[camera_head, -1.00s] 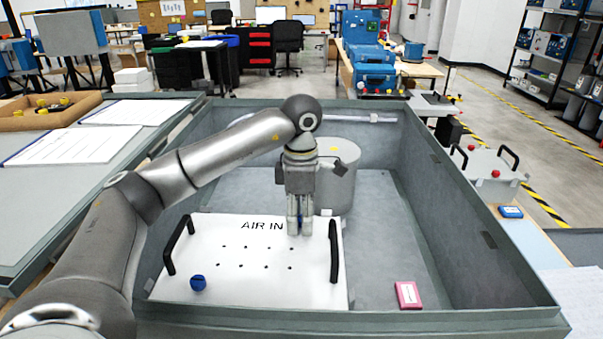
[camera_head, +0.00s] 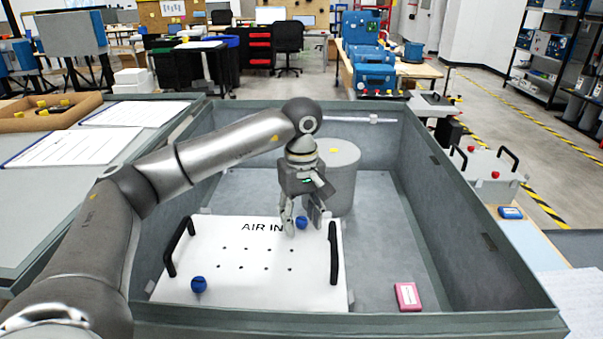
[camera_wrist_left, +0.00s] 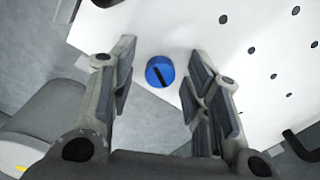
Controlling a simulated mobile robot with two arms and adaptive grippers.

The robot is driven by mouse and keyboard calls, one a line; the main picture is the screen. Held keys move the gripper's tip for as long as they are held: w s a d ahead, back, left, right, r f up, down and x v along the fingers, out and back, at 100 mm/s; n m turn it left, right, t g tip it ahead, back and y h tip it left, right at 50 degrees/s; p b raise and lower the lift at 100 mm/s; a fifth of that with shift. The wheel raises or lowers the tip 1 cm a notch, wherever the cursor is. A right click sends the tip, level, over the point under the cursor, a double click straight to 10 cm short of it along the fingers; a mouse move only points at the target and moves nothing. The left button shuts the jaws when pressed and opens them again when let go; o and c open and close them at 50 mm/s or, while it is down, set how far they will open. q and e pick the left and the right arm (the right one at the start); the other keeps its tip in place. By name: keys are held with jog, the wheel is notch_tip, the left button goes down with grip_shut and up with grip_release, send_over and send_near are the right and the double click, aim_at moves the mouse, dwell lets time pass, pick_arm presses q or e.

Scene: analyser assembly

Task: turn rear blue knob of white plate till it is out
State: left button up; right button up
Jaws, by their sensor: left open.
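The white plate (camera_head: 229,281) with "AIR IN" lettering and two black handles lies in the grey bin. Its rear blue knob (camera_head: 301,222) sits by the plate's far right corner. In the left wrist view this knob (camera_wrist_left: 160,71) shows a dark slot and lies between the fingers, beyond their tips. A front blue knob (camera_head: 198,284) sits at the near left of the plate. My left gripper (camera_head: 305,229) points down at the rear knob with its fingers spread and empty. It also shows in the left wrist view (camera_wrist_left: 165,60). My right gripper is not in view.
A grey cylinder (camera_head: 342,180) stands in the bin just behind my left gripper. A pink box (camera_head: 408,296) lies on the bin floor at the right. The bin walls (camera_head: 480,230) rise around the plate. The floor right of the plate is mostly clear.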

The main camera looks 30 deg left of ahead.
aim_at(301, 220)
pick_arm(q)
jog(key=m, duration=0.4)
jog(key=shift+r+p, duration=0.1)
jog(key=shift+p, duration=0.3)
jog(key=m, duration=0.3)
jog(key=shift+p, duration=0.35)
notch_tip(301, 220, up, 10)
jog(key=b, duration=0.1)
jog(key=shift+m, duration=0.3)
jog(key=shift+r, duration=0.15)
notch_tip(301, 220, down, 9)
jog(key=n+p, duration=0.2)
jog(key=p, duration=0.6)
jog(key=n+p, duration=0.2)
jog(key=p, duration=0.7)
jog(key=shift+s+d+r+n, duration=0.1)
jog(key=shift+r+n, duration=0.05)
jog(key=shift+n, duration=0.15)
jog(key=shift+f+p, duration=0.4)
jog(key=shift+f, duration=0.4)
